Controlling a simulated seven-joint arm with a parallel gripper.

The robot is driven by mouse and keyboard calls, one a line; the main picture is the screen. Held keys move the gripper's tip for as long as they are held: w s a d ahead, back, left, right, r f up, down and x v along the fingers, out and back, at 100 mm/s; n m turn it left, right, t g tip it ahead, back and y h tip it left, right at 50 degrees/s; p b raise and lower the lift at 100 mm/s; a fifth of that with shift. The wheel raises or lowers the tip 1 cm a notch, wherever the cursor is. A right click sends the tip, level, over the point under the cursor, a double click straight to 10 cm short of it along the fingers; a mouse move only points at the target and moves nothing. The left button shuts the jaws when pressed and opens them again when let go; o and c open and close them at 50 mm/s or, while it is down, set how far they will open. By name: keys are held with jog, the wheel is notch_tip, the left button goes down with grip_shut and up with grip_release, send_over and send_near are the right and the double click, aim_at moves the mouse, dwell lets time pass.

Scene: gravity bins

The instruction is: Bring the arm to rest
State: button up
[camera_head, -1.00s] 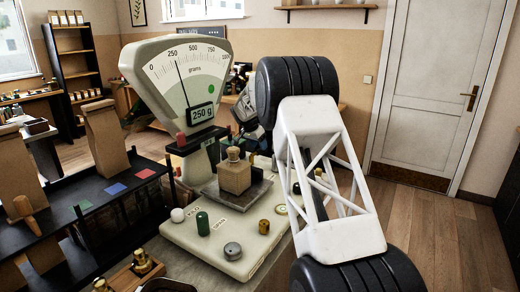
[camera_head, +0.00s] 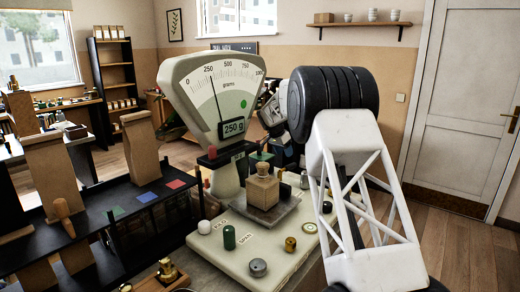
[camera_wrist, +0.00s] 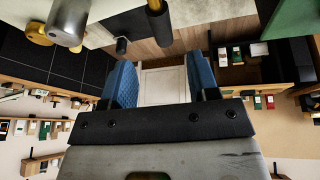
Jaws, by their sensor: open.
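My gripper (camera_wrist: 162,84) shows in the wrist view with its two blue-padded fingers wide apart. Nothing is between them; a pale door-like panel and wood floor show beyond the gap. In the head view my white lattice arm link and black joints fill the right side.
A dial scale (camera_head: 218,90) reading 250 g stands left of my arm. Knobs and a green cylinder (camera_head: 229,237) stand in front. A black rack (camera_head: 120,205) with paper bags is at left.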

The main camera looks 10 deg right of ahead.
jog(key=s+a+r+n+t+y, duration=0.1)
jog(key=s+a+r+n, duration=0.15)
jog(key=s+r, duration=0.65)
jog(key=s+r+n+y, duration=0.1)
jog(key=s+r, duration=0.2)
jog(key=s, duration=0.9)
jog(key=s+r+n, duration=0.2)
jog(key=s+r, duration=0.2)
jog(key=s, duration=0.8)
jog(key=s+a+f+n, duration=0.1)
jog(key=s+f, duration=0.3)
jog(key=s, duration=1)
jog(key=s+a+f+n+y, duration=0.1)
jog(key=s+f, duration=0.3)
jog(key=s, duration=1)
jog(key=s+a+f+n+y, duration=0.1)
jog(key=s+f+n, duration=0.2)
jog(key=s, duration=1.1)
jog(key=shift+s+f, duration=0.4)
jog(key=shift+f, duration=0.1)
